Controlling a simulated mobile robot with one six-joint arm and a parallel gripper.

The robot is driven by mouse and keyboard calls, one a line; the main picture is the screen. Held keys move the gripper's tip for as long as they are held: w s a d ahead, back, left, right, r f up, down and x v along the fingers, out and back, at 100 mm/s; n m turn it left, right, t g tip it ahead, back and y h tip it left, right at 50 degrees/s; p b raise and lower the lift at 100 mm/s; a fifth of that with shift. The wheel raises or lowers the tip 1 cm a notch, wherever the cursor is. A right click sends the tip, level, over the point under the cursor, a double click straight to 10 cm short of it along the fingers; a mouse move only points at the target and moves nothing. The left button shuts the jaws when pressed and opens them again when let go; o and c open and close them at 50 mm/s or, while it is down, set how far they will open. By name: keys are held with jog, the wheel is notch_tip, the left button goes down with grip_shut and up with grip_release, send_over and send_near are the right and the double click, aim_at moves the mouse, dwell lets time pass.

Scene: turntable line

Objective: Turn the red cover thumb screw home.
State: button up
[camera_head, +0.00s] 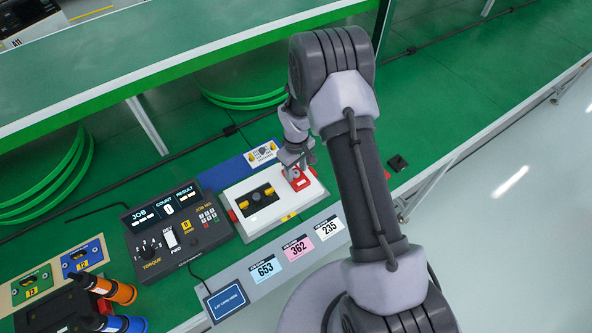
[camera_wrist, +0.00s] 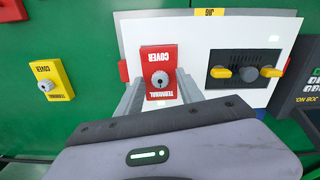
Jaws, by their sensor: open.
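The red cover (camera_wrist: 158,55), labelled "TERMINAL COVER", lies on the white jig plate (camera_wrist: 190,28). A grey thumb screw (camera_wrist: 160,79) stands on the cover's middle. My gripper (camera_wrist: 160,92) is open, with one finger on each side of the red cover and the screw between them. I cannot tell whether the fingers touch anything. In the head view my gripper (camera_head: 296,170) is over the red cover (camera_head: 304,183) at the right end of the jig plate (camera_head: 235,192), and it hides the screw there.
A black block with yellow knobs (camera_wrist: 245,70) sits on the same plate. A yellow cover (camera_wrist: 52,82) with its own screw lies beside the plate. The torque controller (camera_head: 175,230) stands close to the jig. Job cards (camera_head: 299,247) and orange and blue tools (camera_head: 118,291) are in front.

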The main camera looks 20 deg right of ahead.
grip_shut()
jog(key=shift+m+b, duration=0.4)
jog(key=shift+m, duration=0.3)
dwell(0.3)
jog(key=m+b, duration=0.2)
jog(key=m, duration=0.2)
jog(key=shift+f+m+b, duration=0.1)
jog(key=shift+m+b, duration=0.2)
jog(key=m+b, duration=0.2)
jog(key=m, duration=0.3)
jog(key=shift+m, duration=0.4)
jog(key=shift+b, duration=0.35)
grip_release()
